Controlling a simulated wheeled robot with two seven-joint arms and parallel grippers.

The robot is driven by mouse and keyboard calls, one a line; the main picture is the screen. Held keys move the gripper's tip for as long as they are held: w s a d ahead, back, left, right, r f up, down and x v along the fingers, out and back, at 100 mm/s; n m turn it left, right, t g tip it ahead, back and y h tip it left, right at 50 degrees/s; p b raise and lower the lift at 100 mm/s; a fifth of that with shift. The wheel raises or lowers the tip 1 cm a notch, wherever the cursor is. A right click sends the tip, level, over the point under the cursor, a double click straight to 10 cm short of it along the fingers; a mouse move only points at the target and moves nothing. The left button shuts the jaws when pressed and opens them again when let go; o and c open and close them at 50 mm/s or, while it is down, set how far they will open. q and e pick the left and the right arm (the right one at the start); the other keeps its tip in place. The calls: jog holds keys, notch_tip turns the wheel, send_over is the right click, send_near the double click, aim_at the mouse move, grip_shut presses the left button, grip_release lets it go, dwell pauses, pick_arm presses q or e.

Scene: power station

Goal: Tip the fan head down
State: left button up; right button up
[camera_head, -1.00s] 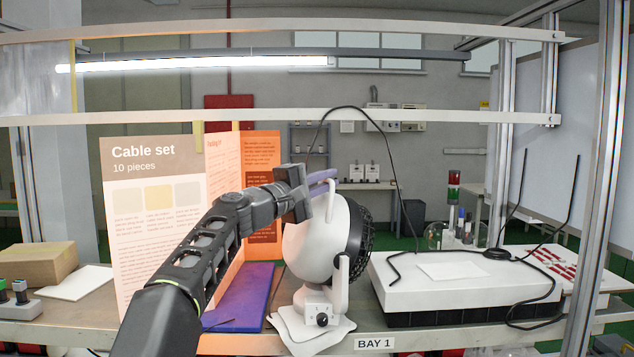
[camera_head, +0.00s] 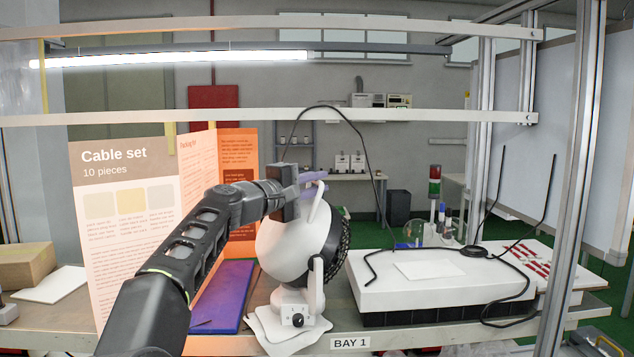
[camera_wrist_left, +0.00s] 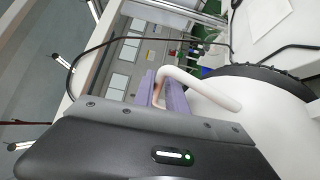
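The white desk fan (camera_head: 288,243) stands on its base at the front of the bench, its dark grille (camera_head: 338,245) facing right and tipped slightly down. A white loop handle (camera_head: 318,203) rises from its head and leans right. My left gripper (camera_head: 314,180), with purple fingers, is at the top of this handle. In the left wrist view the handle (camera_wrist_left: 205,88) passes between the purple fingers (camera_wrist_left: 160,92), which look closed around it; the contact is partly hidden. My right gripper is in neither view.
A folded "Cable set" board (camera_head: 120,220) and a purple-blue mat (camera_head: 222,295) are left of the fan. A white box (camera_head: 440,285) with a black cable stands close on its right. Frame rails (camera_head: 300,115) cross above the bench.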

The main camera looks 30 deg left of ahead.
pick_arm(q)
jog(key=shift+o, duration=1.4)
jog(key=shift+r, duration=0.1)
jog(key=shift+s, duration=0.15)
jog(key=shift+s+a+b, duration=0.1)
jog(key=shift+s+b, duration=0.2)
jog(key=shift+b, duration=0.05)
jog(key=s+b, duration=0.1)
jog(key=s, duration=0.1)
jog(key=s+b, duration=0.1)
jog(key=s, duration=0.1)
jog(key=s+b, duration=0.1)
jog(key=s, duration=0.1)
jog(key=shift+s+a+f, duration=0.1)
jog(key=shift+a+f, duration=0.2)
jog(key=shift+a, duration=0.1)
jog(key=shift+s+r, duration=0.1)
jog(key=shift+s, duration=0.25)
